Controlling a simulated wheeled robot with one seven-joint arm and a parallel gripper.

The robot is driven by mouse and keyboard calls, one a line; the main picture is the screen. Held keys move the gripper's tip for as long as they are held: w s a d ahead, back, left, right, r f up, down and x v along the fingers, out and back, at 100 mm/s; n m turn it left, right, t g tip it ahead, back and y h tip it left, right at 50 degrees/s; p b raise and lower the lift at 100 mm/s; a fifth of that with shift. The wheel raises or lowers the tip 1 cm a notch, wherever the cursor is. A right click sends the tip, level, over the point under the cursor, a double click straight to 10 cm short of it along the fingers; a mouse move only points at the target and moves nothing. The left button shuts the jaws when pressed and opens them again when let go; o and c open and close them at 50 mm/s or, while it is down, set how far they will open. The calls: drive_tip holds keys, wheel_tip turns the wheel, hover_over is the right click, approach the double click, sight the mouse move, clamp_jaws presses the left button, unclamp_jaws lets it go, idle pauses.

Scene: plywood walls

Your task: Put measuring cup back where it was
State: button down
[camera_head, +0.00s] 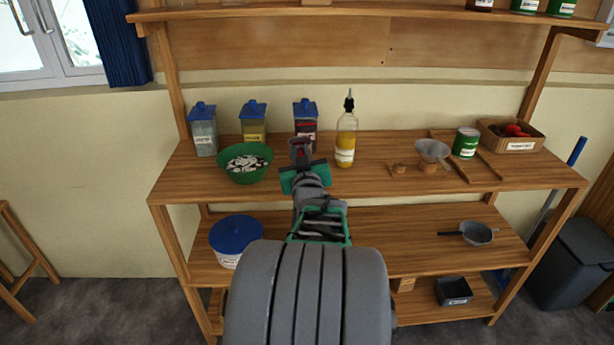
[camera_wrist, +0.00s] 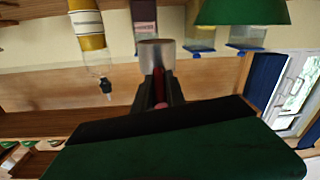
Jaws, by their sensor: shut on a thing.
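My gripper (camera_head: 302,166) is shut on the measuring cup (camera_wrist: 157,54), a small silvery metal cup with a red handle. The handle lies between the dark fingers (camera_wrist: 160,92) in the wrist view, and the cup sticks out beyond the fingertips. In the head view the cup (camera_head: 299,146) shows small above the gripper, in front of the jar with dark red contents (camera_head: 306,118). The cup is over the back half of the tabletop (camera_head: 385,184), between the green bowl and the oil bottle. I cannot tell how high it is above the wood.
The green bowl (camera_head: 244,176) of pale pieces stands close on the left, the oil bottle (camera_head: 346,135) on the right. Two blue-lidded jars (camera_head: 204,131) (camera_head: 253,122) stand behind the bowl. A funnel (camera_head: 432,150), green can (camera_head: 466,143) and wooden crate (camera_head: 511,137) stand farther right.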

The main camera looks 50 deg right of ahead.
drive_tip(key=d+f+b, duration=0.1)
drive_tip(key=f, duration=0.1)
drive_tip(key=w+d+f, duration=0.1)
drive_tip(key=w+d+f+b, duration=0.1)
drive_tip(key=f, duration=0.1)
drive_tip(key=shift+d+f+b, duration=0.3)
drive_tip(key=shift+f, duration=0.05)
drive_tip(key=f, duration=0.1)
drive_tip(key=f+b, duration=0.1)
drive_tip(key=f, duration=0.1)
drive_tip(key=shift+w+d+f+b, duration=0.15)
drive_tip(key=shift+d+b, duration=0.1)
drive_tip(key=shift+b, duration=0.15)
drive_tip(key=c, duration=1.4)
unclamp_jaws()
drive_tip(key=shift+o, duration=0.2)
